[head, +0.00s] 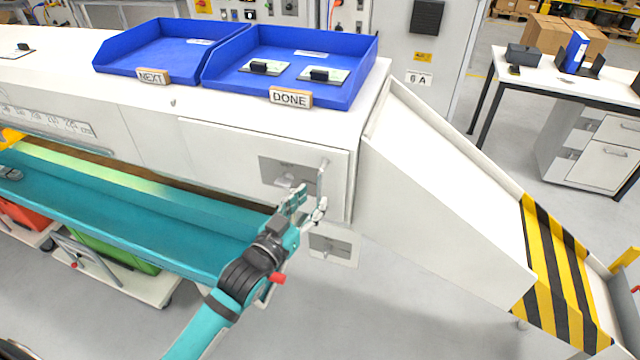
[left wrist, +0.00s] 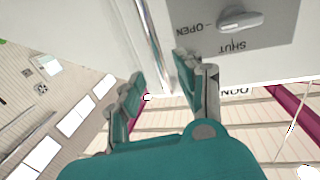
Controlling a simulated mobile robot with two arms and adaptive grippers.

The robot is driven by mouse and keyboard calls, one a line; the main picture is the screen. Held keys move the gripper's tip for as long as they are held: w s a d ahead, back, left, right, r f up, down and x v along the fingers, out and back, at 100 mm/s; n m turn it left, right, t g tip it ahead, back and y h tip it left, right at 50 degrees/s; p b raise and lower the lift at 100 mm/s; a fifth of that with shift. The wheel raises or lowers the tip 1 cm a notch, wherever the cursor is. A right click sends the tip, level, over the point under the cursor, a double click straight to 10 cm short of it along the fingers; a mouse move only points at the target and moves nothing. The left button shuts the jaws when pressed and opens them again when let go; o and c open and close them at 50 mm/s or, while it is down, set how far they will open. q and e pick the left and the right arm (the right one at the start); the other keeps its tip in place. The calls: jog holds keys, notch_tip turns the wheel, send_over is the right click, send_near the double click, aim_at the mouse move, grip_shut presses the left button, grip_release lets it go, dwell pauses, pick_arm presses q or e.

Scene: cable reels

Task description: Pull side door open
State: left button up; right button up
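The white side door (head: 230,155) is on the end section of the long white machine. It looks closed or nearly so. A grey latch plate (head: 268,170) carries a turning knob (left wrist: 240,20), which lies pointing toward the OPEN mark in the left wrist view. A vertical metal bar handle (head: 322,178) stands near the door's right edge; it also shows in the left wrist view (left wrist: 158,45). My left gripper (head: 305,203) is at the handle's lower end. Its fingers (left wrist: 160,85) are apart, with the bar between them; contact is unclear. My right gripper is out of view.
Blue trays (head: 215,78) marked NEXT and DONE stand on the machine top. A white chute (head: 450,190) slopes down at the right to a striped end. A teal ledge (head: 120,215) runs below at the left. Grey floor (head: 400,310) is clear in front.

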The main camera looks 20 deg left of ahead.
aim_at(318, 192)
pick_arm(q)
jog(key=shift+p+x, duration=0.35)
jog(key=shift+x, duration=2)
grip_shut()
